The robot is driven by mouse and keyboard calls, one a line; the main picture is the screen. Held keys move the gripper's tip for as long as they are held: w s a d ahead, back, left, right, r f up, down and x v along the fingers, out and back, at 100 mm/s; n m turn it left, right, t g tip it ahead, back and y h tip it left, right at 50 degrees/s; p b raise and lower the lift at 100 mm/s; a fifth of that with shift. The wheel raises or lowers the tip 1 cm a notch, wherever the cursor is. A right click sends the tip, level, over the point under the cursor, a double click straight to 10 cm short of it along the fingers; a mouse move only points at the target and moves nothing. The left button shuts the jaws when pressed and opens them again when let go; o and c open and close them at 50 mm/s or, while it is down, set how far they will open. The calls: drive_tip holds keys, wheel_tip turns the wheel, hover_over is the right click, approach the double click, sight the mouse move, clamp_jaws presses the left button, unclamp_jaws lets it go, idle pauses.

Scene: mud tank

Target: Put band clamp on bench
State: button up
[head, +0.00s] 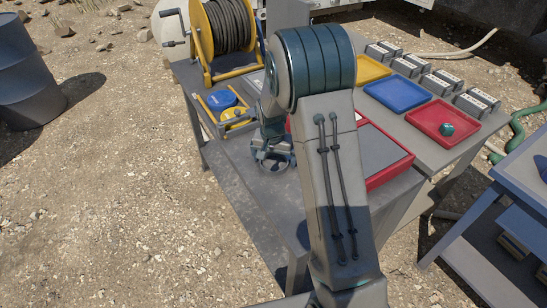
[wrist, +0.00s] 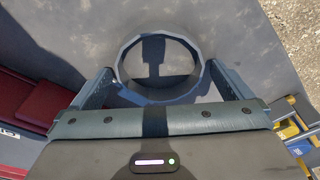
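The band clamp is a grey metal ring (wrist: 125,88), seen from above in the wrist view between my two fingertips. My gripper (wrist: 160,68) has one finger against each side of the ring and appears closed on it. In the head view, my gripper (head: 272,150) and the band clamp (head: 273,167) are over the bare near-left part of the grey bench (head: 240,172). My arm hides part of the bench. I cannot tell whether the ring touches the bench top or hangs just above it.
A yellow cable reel (head: 207,40) and a blue round item (head: 222,99) stand at the bench's far left. A red-edged tray (head: 388,172) lies right of my arm. Blue (head: 397,93) and red (head: 440,122) trays lie farther right. The bench's near-left corner is clear.

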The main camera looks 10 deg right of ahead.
sight(273, 165)
wheel_tip(273, 165, up, 12)
drive_tip(key=s, duration=0.2)
drive_tip(key=s+r+n, duration=0.2)
drive_tip(key=s+r, duration=0.1)
drive_tip(key=s, duration=1)
drive_tip(key=s+r+n+t, duration=0.1)
drive_tip(key=s+r+n, duration=0.2)
drive_tip(key=s, duration=0.9)
drive_tip(key=shift+s+r+y, duration=0.2)
drive_tip(key=shift+s+y, duration=0.15)
drive_tip(key=shift+y, duration=0.05)
drive_tip(key=shift+d, duration=0.1)
